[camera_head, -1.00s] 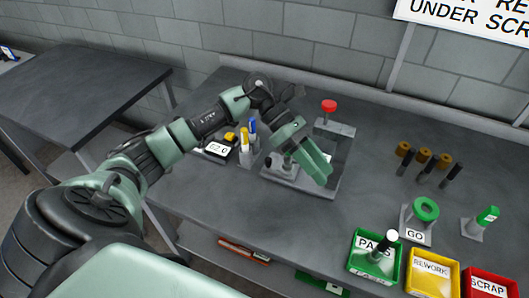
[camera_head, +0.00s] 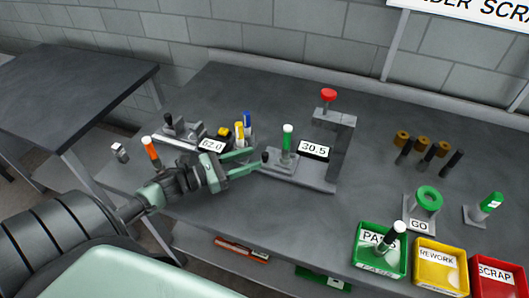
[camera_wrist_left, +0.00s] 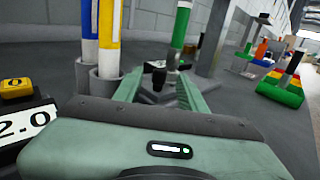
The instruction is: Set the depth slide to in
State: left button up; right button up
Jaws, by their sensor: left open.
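The press fixture (camera_head: 310,180) stands mid-table, with a red-knobbed post and a display reading 30.5 (camera_head: 314,149). A green-and-white pin (camera_head: 288,139) stands upright in its block. A small dark knob (camera_head: 265,157) sticks out at the block's left side; I take it to be the depth slide's. My left gripper (camera_head: 258,160) is open, low over the table, pointing right at this knob. In the left wrist view the knob (camera_wrist_left: 159,82) shows between the two fingertips (camera_wrist_left: 158,90); I cannot tell whether they touch it. My right gripper is not in view.
Blue and yellow markers (camera_head: 244,131) stand in a holder close behind the left gripper. A display reading 62.0 (camera_head: 213,145) lies behind it and an orange-topped pin (camera_head: 151,150) stands to the left. Green, yellow (camera_head: 440,272) and red bins sit front right.

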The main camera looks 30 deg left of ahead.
aim_at(265, 153)
pick_arm(q)
jog(key=p+x, duration=0.1)
jog(key=x, duration=0.3)
jog(key=shift+w+r, duration=0.1)
jog(key=shift+w, duration=0.1)
jog(key=shift+w+d, duration=0.45)
grip_shut()
dwell(0.9)
